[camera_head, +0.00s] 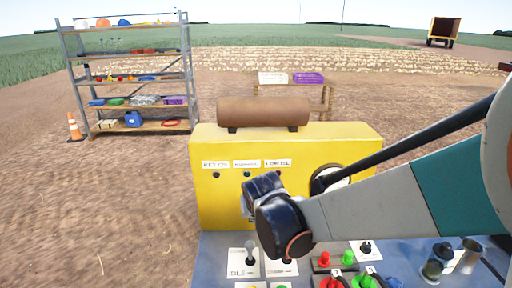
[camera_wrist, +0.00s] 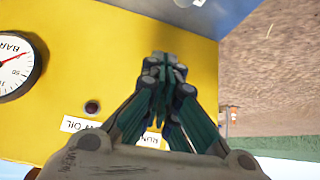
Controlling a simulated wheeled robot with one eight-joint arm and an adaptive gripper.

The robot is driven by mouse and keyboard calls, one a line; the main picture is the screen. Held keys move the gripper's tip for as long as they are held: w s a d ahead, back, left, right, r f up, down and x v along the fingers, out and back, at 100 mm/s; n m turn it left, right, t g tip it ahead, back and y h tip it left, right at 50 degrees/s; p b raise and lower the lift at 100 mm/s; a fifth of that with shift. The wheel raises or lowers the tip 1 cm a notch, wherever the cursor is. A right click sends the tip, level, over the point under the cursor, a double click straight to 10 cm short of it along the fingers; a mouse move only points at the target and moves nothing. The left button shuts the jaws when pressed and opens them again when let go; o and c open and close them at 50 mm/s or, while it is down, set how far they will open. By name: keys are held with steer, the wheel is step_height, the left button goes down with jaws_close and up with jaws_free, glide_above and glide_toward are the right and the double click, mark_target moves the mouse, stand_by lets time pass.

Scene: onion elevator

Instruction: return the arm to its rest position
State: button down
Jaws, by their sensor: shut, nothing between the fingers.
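My gripper (camera_wrist: 165,65) is shut and empty in the wrist view, its fingertips together in front of the yellow panel. In the head view my arm reaches in from the right edge, and its wrist is in front of the yellow control panel (camera_head: 350,150). The fingers are mostly hidden behind the wrist there. The wrist view shows the panel (camera_wrist: 100,40) upside down, with a pressure gauge (camera_wrist: 14,68) at its left and a small dark indicator (camera_wrist: 92,107) near the labels. I cannot tell whether the fingertips touch the panel.
A grey-blue console (camera_head: 215,255) below the panel carries a lever (camera_head: 250,250), red and green controls (camera_head: 325,259) and a metal cup (camera_head: 468,256). A brown roller (camera_head: 263,111) tops the panel. A tool shelf (camera_head: 185,75) and a cone (camera_head: 75,128) stand left; open soil lies between.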

steer(key=w+d+r+m+t, duration=0.1)
steer(key=w+d+r+m, duration=0.1)
steer(key=w+d+r, duration=0.3)
steer(key=s+d+f+b, duration=0.1)
steer(key=s+d+b, duration=0.1)
steer(key=s+d, duration=0.3)
steer(key=s+d+f+g+b, duration=0.1)
steer(key=s+d, duration=0.5)
steer(key=s, duration=0.8)
steer(key=s+d+f+h+b, duration=0.1)
steer(key=s+d+b, duration=0.2)
steer(key=s, duration=0.7)
steer(key=shift+d+f+b, duration=0.2)
steer(key=shift+d+b, duration=0.1)
steer(key=shift+d, duration=0.85)
steer(key=c, duration=2.3)
jaws_free()
steer(key=shift+s, duration=0.1)
